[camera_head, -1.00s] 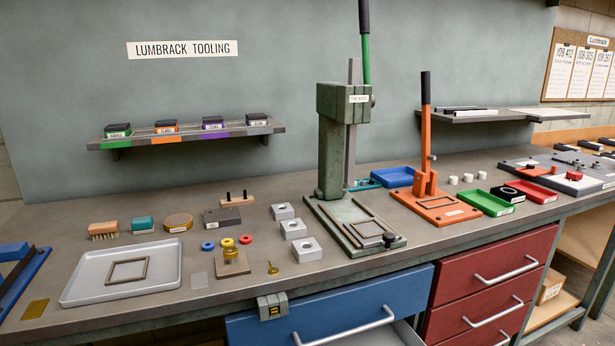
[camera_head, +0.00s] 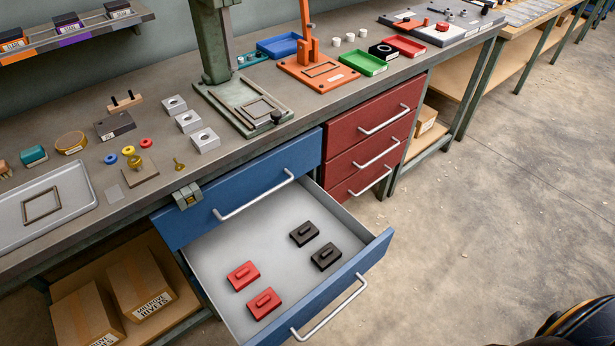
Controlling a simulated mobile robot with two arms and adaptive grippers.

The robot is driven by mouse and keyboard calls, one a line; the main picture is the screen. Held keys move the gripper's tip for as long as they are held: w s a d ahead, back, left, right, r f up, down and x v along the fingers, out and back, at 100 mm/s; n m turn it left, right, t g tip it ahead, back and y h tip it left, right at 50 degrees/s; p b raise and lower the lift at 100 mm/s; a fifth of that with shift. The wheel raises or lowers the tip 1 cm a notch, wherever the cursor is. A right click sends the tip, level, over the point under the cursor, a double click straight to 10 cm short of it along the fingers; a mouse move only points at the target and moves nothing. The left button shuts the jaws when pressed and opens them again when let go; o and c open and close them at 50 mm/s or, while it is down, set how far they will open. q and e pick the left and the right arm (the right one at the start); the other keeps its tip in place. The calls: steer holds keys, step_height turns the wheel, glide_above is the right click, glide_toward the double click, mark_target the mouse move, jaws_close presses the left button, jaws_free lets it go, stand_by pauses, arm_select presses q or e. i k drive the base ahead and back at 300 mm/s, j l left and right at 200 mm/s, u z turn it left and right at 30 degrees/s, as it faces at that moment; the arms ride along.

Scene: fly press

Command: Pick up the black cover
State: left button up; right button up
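An open blue drawer (camera_head: 222,258) with a pale inside juts out below the bench. Two black covers lie in it toward the right: one farther back (camera_head: 304,234) and one nearer the drawer front (camera_head: 326,257). Each is a small rectangular block with a raised grip on top. Two red ones of like shape, a rear one (camera_head: 243,276) and a front one (camera_head: 264,303), lie to their left. All are apart from one another. Neither of my grippers shows.
The drawer front has a metal handle (camera_head: 331,309). A shut blue drawer (camera_head: 246,195) sits above it, and red drawers (camera_head: 372,130) stand to the right. Cardboard boxes (camera_head: 139,286) sit on the lower shelf at left. Open floor (camera_head: 500,210) lies to the right.

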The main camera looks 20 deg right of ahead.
mark_target(329, 254)
steer(key=k+l+z, duration=0.25)
steer(key=l, duration=0.15)
steer(key=u, duration=1.9)
steer(key=k+l+z, duration=0.15)
steer(key=l+z, duration=0.2)
steer(key=k+l+z, duration=0.15)
steer(key=l+z, duration=0.15)
steer(key=k+l+z, duration=0.1)
steer(key=l+z, duration=0.25)
